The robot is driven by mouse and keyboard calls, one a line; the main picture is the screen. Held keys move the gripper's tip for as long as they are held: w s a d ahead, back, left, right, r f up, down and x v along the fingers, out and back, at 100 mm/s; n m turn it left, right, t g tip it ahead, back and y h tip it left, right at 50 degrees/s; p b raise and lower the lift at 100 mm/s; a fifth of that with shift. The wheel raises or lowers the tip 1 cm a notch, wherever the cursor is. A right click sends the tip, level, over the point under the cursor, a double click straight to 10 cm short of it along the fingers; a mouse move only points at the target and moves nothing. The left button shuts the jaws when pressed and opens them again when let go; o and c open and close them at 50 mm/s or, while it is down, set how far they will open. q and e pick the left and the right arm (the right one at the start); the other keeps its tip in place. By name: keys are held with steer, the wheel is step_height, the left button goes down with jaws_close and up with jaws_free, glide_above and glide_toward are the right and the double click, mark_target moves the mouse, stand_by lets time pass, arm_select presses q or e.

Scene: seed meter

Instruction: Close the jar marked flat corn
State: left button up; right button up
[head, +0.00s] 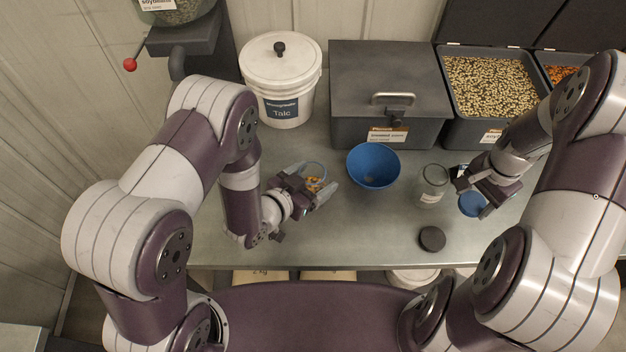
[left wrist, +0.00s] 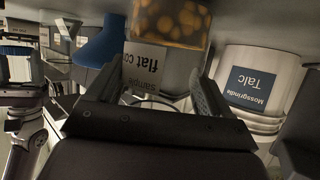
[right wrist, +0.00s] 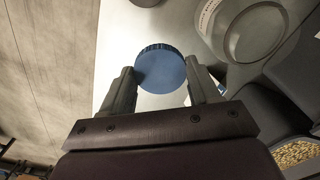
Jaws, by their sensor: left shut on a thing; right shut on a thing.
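The glass jar (head: 314,171) marked flat corn holds orange-yellow kernels and stands upright on the bench. Its label shows upside down in the left wrist view (left wrist: 152,66). My left gripper (head: 321,190) is shut on this jar, with a finger on each side. A blue round lid (head: 472,205) is held in my right gripper (head: 473,190). The right wrist view shows the lid (right wrist: 160,68) between the fingertips. The lid is apart from the jar, well to its right. I cannot tell how far it is above the bench.
An empty glass jar (head: 434,182) stands just left of my right gripper. A Talc bucket (head: 280,82), grey box (head: 385,95) and seed bin (head: 488,88) stand behind.

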arm_select(q)
step_height(320, 180, up, 10)
steer(key=shift+f, duration=0.25)
steer(key=shift+o, duration=0.5)
steer(key=c, duration=0.5)
